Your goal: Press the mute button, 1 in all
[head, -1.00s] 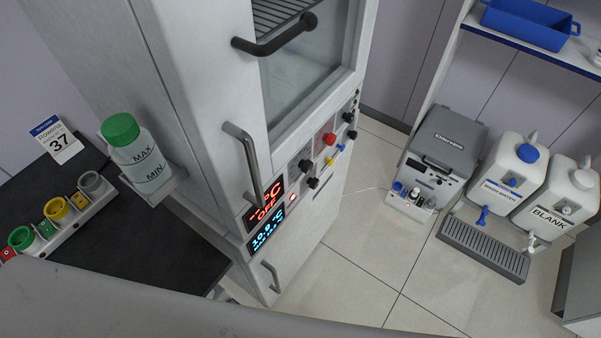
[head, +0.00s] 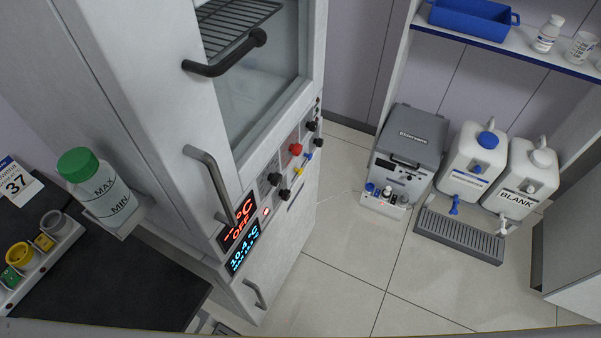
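The tall white cabinet (head: 140,110) carries a control panel on its front edge. A small round red-lit button (head: 266,211) sits beside the displays. A red knob (head: 295,149), several black knobs, and small blue and yellow parts (head: 299,170) are further along the panel. No label marking a mute button is readable, so I cannot tell which one it is. Neither of my grippers is in view.
A dark bench (head: 110,275) at left holds a green-capped bottle (head: 100,190) in a holder and a strip with coloured rings (head: 20,255). A grey device (head: 405,150) and two white canisters (head: 515,185) stand at right. Tiled floor (head: 340,275) is clear between.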

